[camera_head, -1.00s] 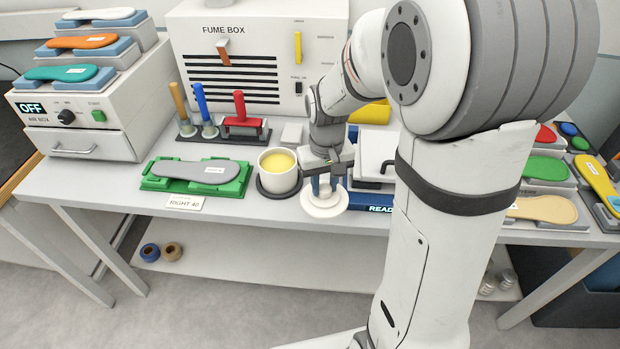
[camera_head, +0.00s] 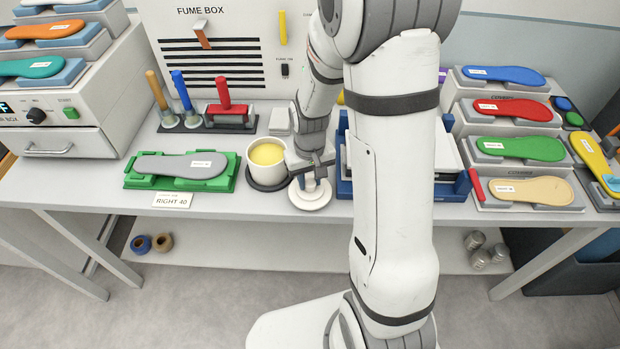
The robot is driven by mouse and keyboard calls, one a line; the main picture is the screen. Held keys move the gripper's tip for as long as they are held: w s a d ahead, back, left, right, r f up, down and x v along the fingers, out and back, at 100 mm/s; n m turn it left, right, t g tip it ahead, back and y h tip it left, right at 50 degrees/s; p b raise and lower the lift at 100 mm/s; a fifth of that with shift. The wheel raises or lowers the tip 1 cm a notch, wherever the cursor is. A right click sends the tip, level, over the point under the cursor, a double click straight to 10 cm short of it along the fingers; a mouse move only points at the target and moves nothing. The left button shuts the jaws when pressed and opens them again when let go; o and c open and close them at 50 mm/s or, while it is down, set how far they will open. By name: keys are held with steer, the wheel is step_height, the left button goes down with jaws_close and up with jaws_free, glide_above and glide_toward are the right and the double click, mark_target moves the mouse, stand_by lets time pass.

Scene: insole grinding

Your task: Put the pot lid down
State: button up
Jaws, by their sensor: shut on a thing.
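The pot lid (camera_head: 312,198) is a round white disc with a knob, at the front of the bench just right of the pot. My gripper (camera_head: 312,180) points down and is shut on the lid's knob. The lid looks level and on or very close to the bench top; I cannot tell if it touches. The white pot (camera_head: 266,158) stands uncovered on a dark round base, with yellow contents showing. My arm hides part of the bench to the right of the lid.
A grey insole (camera_head: 180,166) lies on a green holder (camera_head: 135,181) left of the pot. A rack with brushes and a red-handled tool (camera_head: 223,108) stands behind. A blue-framed device (camera_head: 345,188) is close on the lid's right. Racks of coloured insoles (camera_head: 521,148) fill the right side.

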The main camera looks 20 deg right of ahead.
steer(key=shift+f, duration=0.4)
steer(key=shift+f, duration=0.15)
steer(key=o, duration=1)
steer(key=shift+c, duration=0.2)
